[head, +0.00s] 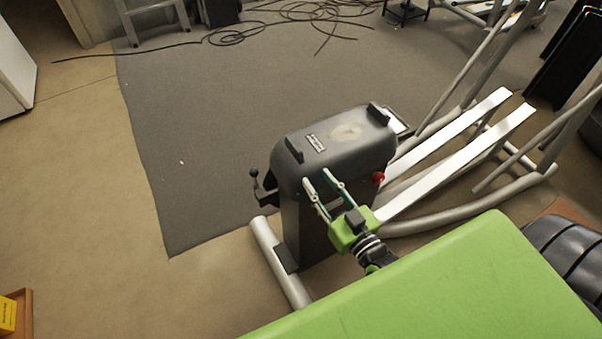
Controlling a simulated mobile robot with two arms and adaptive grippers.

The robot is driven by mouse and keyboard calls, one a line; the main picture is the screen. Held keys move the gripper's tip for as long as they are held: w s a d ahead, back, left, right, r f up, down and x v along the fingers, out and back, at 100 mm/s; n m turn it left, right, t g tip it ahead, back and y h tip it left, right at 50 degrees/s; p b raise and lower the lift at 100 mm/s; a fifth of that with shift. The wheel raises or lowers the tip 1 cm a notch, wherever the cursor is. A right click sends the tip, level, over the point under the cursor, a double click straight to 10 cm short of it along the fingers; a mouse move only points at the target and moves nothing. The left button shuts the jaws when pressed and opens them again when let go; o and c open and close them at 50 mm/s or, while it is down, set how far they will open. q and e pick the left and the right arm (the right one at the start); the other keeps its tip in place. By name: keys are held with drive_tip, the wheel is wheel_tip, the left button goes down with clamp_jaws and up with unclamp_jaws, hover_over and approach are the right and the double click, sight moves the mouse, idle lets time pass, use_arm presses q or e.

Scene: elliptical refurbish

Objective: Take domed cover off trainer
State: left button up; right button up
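The elliptical trainer (298,216) stands upright in the middle of the head view. Its dark grey domed cover (332,137) sits on top of the body, with a small label and a pale worn patch. My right gripper (321,176) is at the near side of the trainer, just below the cover's near edge. Its two fingers are spread apart with nothing visible between them. I cannot tell whether the fingertips touch the cover. My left gripper is not in view.
White foot rails (448,132) and grey tubes extend to the right of the trainer. A red knob (379,178) is on its right side. Black cables (300,14) lie on the floor at the back. A yellow box (7,316) is at bottom left.

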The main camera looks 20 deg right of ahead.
sight(294, 147)
drive_tip(key=w, duration=0.9)
drive_tip(key=w+a+p, duration=0.1)
drive_tip(key=w, duration=0.3)
drive_tip(key=shift+w, duration=0.3)
clamp_jaws()
